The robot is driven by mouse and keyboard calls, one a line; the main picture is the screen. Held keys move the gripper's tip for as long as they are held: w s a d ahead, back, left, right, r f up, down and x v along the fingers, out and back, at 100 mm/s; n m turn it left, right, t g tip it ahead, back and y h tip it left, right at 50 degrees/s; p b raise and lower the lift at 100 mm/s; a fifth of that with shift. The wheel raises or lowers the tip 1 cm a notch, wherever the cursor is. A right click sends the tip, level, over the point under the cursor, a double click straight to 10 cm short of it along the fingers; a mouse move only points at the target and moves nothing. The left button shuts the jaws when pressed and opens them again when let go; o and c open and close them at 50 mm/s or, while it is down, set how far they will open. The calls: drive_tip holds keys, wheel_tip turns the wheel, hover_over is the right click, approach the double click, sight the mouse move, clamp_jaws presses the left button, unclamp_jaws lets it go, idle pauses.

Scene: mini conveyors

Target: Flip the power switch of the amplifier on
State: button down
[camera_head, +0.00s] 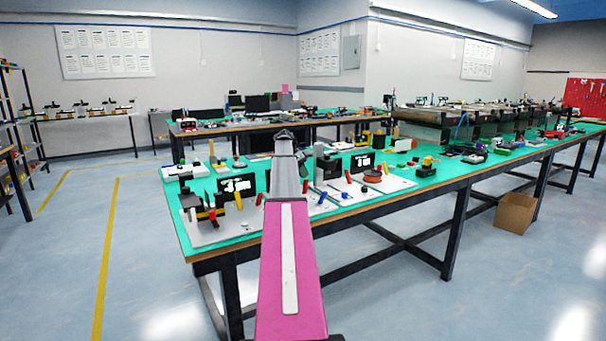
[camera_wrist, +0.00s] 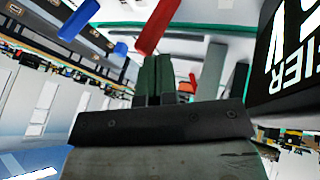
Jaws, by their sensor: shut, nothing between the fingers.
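A black panel (camera_wrist: 290,55) with white lettering ending in "IER" fills the right edge of the wrist view; it appears to belong to the amplifier. My gripper (camera_wrist: 166,62) is shut and empty, its dark fingers side by side left of this panel. A red lever (camera_wrist: 160,25) stands just beyond the fingertips, with a visible gap. A blue lever (camera_wrist: 79,19) is farther left, with a small blue piece (camera_wrist: 121,48) between them. I cannot tell which part is the power switch or its position. In the head view my arm hides the fingers and part of the bench.
The green bench (camera_head: 335,206) carries boards with black display panels (camera_head: 237,185) (camera_head: 362,162) and coloured levers on both sides of my arm. A yellow device (camera_head: 427,162) stands farther right. A cardboard box (camera_head: 515,212) is on the floor. Floor at the left is clear.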

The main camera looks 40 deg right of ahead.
sight(307, 179)
drive_tip(key=t, duration=0.1)
drive_tip(key=s+t, duration=0.2)
drive_tip(key=shift+s+a+m, duration=0.25)
drive_tip(key=shift+m, duration=0.05)
drive_tip(key=shift+s+t, duration=0.3)
drive_tip(key=shift+s, duration=0.05)
drive_tip(key=shift+w, duration=0.1)
